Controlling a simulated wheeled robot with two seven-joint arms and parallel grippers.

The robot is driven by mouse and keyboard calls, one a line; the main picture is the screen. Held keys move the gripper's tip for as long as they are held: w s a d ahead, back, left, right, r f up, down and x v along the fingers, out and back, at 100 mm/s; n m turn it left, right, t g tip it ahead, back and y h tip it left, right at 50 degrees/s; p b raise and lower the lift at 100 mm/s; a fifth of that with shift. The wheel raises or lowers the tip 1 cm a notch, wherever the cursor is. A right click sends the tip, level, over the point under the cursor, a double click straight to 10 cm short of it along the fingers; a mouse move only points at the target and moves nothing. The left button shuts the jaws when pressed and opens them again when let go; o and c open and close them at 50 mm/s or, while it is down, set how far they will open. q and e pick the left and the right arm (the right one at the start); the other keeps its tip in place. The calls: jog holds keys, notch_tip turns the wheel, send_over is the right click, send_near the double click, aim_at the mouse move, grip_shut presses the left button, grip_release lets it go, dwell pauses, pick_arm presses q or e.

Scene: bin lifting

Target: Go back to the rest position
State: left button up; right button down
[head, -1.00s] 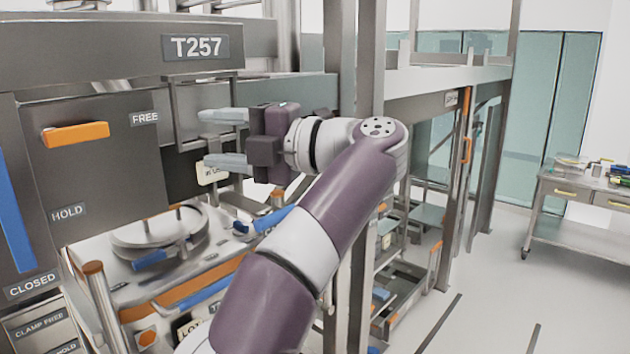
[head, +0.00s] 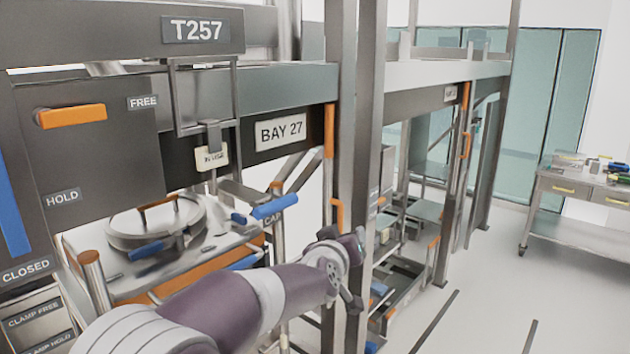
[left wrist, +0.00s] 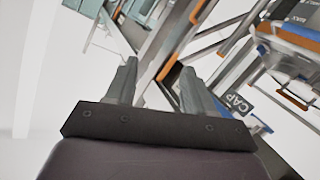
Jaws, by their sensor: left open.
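My left arm comes in from the bottom left of the head view and reaches toward the steel upright. Its purple and white wrist (head: 335,262) is low, in front of the upright. Behind the fingers are a grey and orange frame and a pale floor. My right gripper is in neither view.
A steel press frame with a BAY 27 plate (head: 280,132) and an orange handle (head: 72,116) fills the left. A round lidded vessel (head: 155,222) and a blue-gripped lever (head: 274,206) sit below. A steel upright (head: 353,130) stands close to my wrist. Floor at right (head: 500,290) is largely clear.

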pick_arm(q)
jog(key=s+a+f+m+g+y+b, duration=0.1)
jog(key=s+a+f+g, duration=0.5)
jog(key=f, duration=0.5)
jog(key=s+a+f+m+g+y+b, duration=0.15)
jog(key=s+a+f, duration=0.25)
jog(key=s+f, duration=0.6)
jog(key=s+a+f+g+y+b, duration=0.1)
jog(key=s+a+f+g, duration=0.2)
jog(key=s+a+f, duration=0.2)
jog(key=s+a+f+n+g+y+b, duration=0.1)
jog(key=s+a+f+g+b, duration=0.1)
jog(key=s+a+f, duration=0.3)
jog(key=s+a+g, duration=0.1)
jog(key=s+a, duration=0.3)
jog(key=s, duration=0.2)
jog(key=shift+s+f, duration=0.2)
jog(key=shift+s, duration=0.1)
jog(key=shift+o, duration=0.2)
